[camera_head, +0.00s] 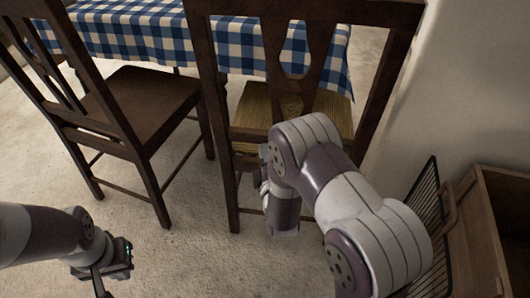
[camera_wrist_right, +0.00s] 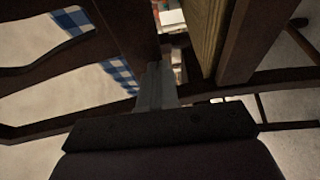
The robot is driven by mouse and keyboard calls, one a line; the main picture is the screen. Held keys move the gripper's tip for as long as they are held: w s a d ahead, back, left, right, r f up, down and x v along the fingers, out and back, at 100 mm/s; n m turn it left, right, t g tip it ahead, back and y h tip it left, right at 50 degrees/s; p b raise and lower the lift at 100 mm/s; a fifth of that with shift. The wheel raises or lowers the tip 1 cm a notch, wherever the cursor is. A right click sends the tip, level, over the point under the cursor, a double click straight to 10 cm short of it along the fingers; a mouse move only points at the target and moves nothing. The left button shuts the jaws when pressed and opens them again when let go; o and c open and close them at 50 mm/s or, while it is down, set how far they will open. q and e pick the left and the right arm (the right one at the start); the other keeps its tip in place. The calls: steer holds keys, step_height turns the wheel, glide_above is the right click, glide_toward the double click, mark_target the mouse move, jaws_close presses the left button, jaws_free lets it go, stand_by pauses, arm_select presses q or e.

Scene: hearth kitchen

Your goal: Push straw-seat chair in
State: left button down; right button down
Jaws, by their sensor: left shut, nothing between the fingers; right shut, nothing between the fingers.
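The straw-seat chair (camera_head: 250,105) stands in the middle of the head view, its dark back toward me and its woven yellowish seat partly under the checked tablecloth (camera_head: 130,35). My right arm covers part of the seat and the chair's right side. My right gripper (camera_wrist_right: 155,88) is shut and empty among the chair's dark wooden parts, with the straw seat edge (camera_wrist_right: 208,35) just to its right in the wrist view. Whether it touches the chair I cannot tell. My left gripper (camera_head: 101,283) is shut and empty, low over the carpet at the lower left.
A second dark chair (camera_head: 140,100) with a plain wooden seat stands to the left. A wall (camera_head: 475,85) is close on the right, with a black wire rack (camera_head: 432,215) and a wooden box (camera_head: 500,210) below it. Pale carpet is clear in front of the chairs.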

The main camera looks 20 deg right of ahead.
steer(key=w+d, duration=0.4)
steer(key=d, duration=0.1)
steer(key=w+d, duration=0.2)
steer(key=d, duration=0.1)
